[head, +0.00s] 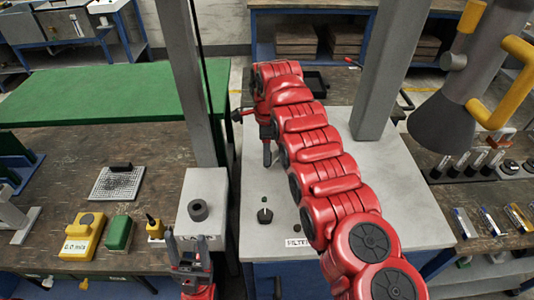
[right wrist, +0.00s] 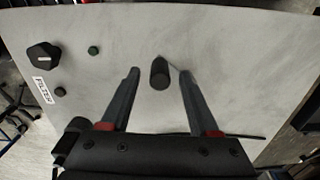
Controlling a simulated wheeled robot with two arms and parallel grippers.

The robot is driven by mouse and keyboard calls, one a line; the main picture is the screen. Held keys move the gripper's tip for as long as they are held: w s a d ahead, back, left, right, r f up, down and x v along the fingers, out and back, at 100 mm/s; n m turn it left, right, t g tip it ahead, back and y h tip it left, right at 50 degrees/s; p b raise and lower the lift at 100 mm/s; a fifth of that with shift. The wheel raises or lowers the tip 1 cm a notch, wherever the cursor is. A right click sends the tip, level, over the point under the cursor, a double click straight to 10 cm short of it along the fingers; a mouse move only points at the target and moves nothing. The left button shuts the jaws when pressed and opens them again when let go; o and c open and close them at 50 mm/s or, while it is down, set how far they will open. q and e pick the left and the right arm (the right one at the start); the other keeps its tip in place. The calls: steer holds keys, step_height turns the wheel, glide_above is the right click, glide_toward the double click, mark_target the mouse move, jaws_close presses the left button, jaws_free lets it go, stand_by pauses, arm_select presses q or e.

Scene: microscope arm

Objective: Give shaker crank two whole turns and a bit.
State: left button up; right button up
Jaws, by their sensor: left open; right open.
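In the right wrist view, a black upright cylindrical handle (right wrist: 159,73), which looks like the shaker crank's grip, stands over the pale worktop. My right gripper (right wrist: 160,85) is open, with one finger on each side of the handle and a visible gap to both. Whether the handle is at finger height I cannot tell. In the head view my right gripper (head: 267,158) points down at the worktop, and the red arm hides the handle there. My left gripper (head: 187,243) is open and empty at the bottom of the head view, in front of the grey box.
The pale worktop (head: 415,215) carries a black knob (head: 265,216), a green button (head: 264,199) and a FILTER label (head: 297,242). A grey box (head: 205,184) with a dark round knob (head: 198,210) stands left. A grey post (head: 385,75) rises behind my right arm.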

steer(key=shift+r, duration=0.5)
step_height(320, 180, up, 15)
steer(key=p, duration=1.4)
steer(key=shift+p, duration=0.3)
